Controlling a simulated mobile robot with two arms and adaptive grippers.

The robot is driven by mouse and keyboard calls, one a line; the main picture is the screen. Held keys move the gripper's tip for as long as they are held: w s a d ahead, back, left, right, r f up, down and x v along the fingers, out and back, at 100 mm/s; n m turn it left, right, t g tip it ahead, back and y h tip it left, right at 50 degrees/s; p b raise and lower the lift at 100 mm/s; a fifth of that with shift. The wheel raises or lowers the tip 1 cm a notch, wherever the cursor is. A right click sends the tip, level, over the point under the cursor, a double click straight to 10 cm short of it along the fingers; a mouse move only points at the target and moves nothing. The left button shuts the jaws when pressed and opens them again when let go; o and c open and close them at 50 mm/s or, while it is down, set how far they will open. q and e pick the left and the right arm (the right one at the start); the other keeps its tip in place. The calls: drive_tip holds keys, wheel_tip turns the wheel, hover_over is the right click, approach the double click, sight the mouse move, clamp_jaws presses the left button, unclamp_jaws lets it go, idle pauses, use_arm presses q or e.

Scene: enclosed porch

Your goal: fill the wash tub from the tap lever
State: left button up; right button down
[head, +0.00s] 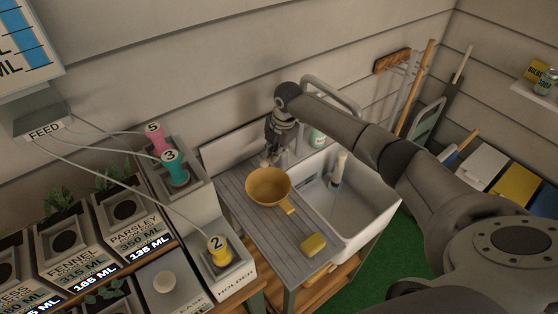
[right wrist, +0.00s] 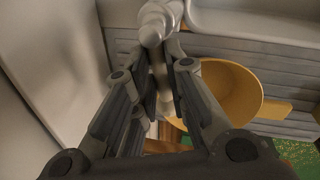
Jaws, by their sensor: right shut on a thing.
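The white wash tub (head: 378,212) is set in a stand right of a grey ribbed drainboard (head: 262,222). I cannot make out water in it. A grey arched tap pipe (head: 331,88) rises behind it, partly behind my right arm. My right gripper (head: 268,159) points down at the back of the drainboard, behind a yellow pan. In the right wrist view its fingers (right wrist: 166,88) are shut on a pale grey lever (right wrist: 152,27) with a rounded top, which I take for the tap lever. The lever's lower part is partly hidden between the fingers. My left gripper is out of view.
The yellow pan (head: 267,185) and a yellow sponge (head: 313,244) lie on the drainboard. A pale upright object (head: 339,168) stands in the tub. Planters (head: 125,212) and numbered feed bottles (head: 175,168) crowd the left.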

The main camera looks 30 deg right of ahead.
drive_tip(key=shift+s+n, duration=0.15)
drive_tip(key=shift+n, duration=0.15)
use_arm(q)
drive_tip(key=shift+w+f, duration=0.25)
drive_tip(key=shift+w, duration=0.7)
use_arm(e)
drive_tip(key=n, duration=0.2)
drive_tip(key=shift+s+d+n+y, duration=0.25)
drive_tip(key=shift+d+n+y, duration=0.05)
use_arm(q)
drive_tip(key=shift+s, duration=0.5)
use_arm(e)
drive_tip(key=c, duration=1.5)
unclamp_jaws()
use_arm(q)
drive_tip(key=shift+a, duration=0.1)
use_arm(e)
drive_tip(key=shift+o, duration=0.2)
drive_tip(key=v, duration=0.7)
drive_tip(key=shift+r, duration=0.3)
